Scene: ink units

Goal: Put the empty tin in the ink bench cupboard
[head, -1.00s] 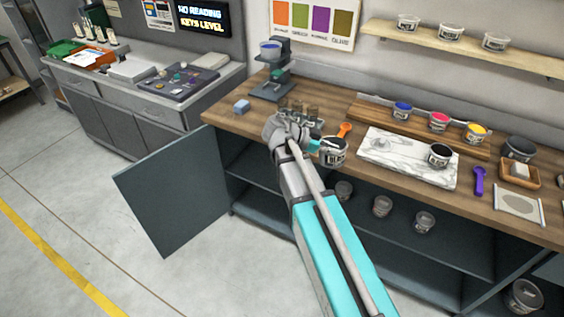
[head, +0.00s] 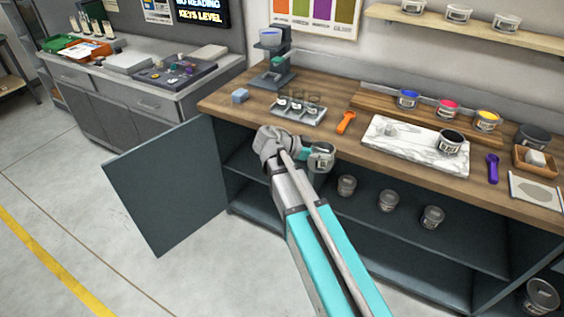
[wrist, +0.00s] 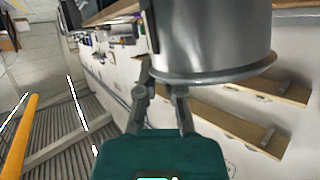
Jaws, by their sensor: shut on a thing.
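My gripper (head: 308,153) is shut on the empty tin (head: 321,157), a grey tin with a pale label. The tin hangs in front of the bench's front edge, near the open cupboard. In the wrist view the tin (wrist: 210,40) fills the top centre, its round metal side and rim close to the camera. The ink bench cupboard (head: 400,245) is open below the wooden top, with dark shelves. Its door (head: 168,185) is swung wide out to the left. Several grey tins, one of them here (head: 388,201), stand in a row on the upper shelf, right of my gripper.
On the bench top (head: 230,110) are a tray of small jars (head: 298,108), an orange scoop (head: 346,122), a marble slab (head: 400,150) with a dark tin (head: 451,142), and several ink tins behind. A large tin (head: 540,297) stands low at the right. Floor at left is clear.

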